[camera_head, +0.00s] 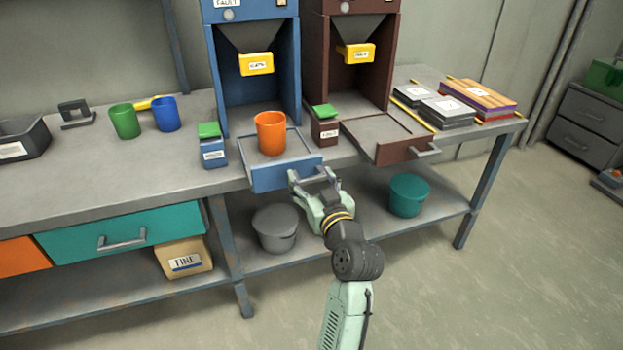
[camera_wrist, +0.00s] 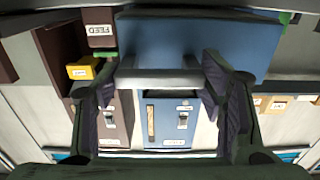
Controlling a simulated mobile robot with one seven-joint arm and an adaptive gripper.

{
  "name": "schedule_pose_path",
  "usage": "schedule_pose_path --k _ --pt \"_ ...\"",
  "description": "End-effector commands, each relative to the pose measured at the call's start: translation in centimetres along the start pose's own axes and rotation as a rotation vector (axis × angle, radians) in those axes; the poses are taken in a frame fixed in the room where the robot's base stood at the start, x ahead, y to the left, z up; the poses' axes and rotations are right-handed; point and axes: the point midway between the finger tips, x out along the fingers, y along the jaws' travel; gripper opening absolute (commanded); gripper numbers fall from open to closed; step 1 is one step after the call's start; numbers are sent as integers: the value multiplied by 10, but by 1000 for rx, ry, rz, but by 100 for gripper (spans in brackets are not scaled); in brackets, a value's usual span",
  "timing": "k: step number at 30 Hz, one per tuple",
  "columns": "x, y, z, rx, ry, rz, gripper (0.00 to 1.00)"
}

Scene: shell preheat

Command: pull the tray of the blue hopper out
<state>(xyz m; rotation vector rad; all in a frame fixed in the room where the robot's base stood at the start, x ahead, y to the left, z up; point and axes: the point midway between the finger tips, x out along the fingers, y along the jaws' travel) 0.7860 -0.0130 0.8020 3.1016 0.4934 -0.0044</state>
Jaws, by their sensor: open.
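The blue hopper (camera_head: 222,75) stands on the bench. Its tray (camera_head: 268,180) sticks out at the front, with an orange cup (camera_head: 271,133) upright on it. My gripper (camera_head: 314,178) is open at the tray's front, by its grey handle. In the wrist view, the tray's blue face (camera_wrist: 215,45) is close, and the grey handle (camera_wrist: 158,77) lies across the gap between my two spread fingers (camera_wrist: 160,85). Whether a finger touches the handle, I cannot tell.
A brown hopper (camera_head: 392,50) with its own extended tray (camera_head: 405,150) stands to the right. A blue box (camera_head: 213,153) and a brown box (camera_head: 324,128) flank the blue tray. A grey bucket (camera_head: 275,228) and teal bucket (camera_head: 408,195) sit on the lower shelf.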

Motion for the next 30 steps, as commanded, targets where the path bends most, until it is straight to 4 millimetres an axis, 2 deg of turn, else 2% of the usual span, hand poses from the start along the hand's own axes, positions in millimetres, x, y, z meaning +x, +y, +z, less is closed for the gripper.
schedule_pose_path --k 8,20,23,30 --pt "0 0 1 1 0 1 82" --pt "-4 1 1 1 1 2 82" --pt "-18 1 1 0 0 4 82" --pt "-69 1 1 0 -1 6 82"
